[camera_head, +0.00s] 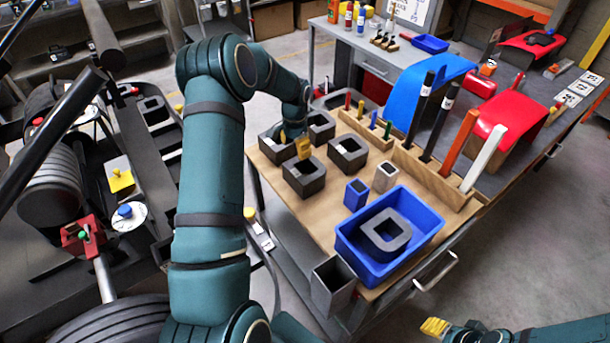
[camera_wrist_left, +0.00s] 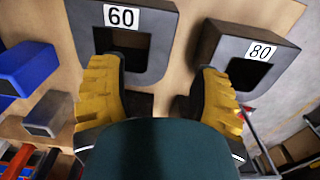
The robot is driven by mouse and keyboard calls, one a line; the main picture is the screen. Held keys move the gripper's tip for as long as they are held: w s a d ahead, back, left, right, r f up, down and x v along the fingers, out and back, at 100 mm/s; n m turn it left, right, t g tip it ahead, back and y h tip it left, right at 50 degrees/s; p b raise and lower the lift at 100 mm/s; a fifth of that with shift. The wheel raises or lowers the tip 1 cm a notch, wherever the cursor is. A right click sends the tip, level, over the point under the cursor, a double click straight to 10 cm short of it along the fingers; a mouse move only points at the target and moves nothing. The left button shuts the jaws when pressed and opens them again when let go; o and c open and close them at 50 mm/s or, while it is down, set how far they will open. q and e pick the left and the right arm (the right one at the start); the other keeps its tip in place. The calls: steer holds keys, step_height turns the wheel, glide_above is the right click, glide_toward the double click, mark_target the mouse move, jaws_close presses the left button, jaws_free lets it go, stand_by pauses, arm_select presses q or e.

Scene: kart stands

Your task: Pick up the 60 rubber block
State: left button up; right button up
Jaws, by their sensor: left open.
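The 60 rubber block (camera_wrist_left: 160,45) is a dark square ring with a white "60" label, at the top of the left wrist view. In the head view it appears to be the dark ring (camera_head: 303,178) on the wooden table top. My left gripper (camera_wrist_left: 160,100) is open; its yellow fingers show on either side of the block's lower part, with nothing held. In the head view the left gripper (camera_head: 303,147) is low, just behind the block; its own arm hides part of it. My right gripper (camera_head: 435,326) is at the lower right, away from the table; its opening is unclear.
The 80 block (camera_wrist_left: 245,60) stands close beside the right-hand finger. Another dark ring (camera_head: 348,153) stands nearby. A blue box (camera_head: 356,195) and a grey box (camera_head: 386,177) are to the right. A blue bin (camera_head: 425,243) holds a dark ring. Coloured pegs (camera_head: 373,121) stand behind.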

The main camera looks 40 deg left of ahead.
mark_target(297, 159)
arm_select(q)
steer(key=shift+w+f, duration=0.1)
steer(key=shift+f, duration=3)
steer(key=shift+d, duration=0.1)
jaws_close()
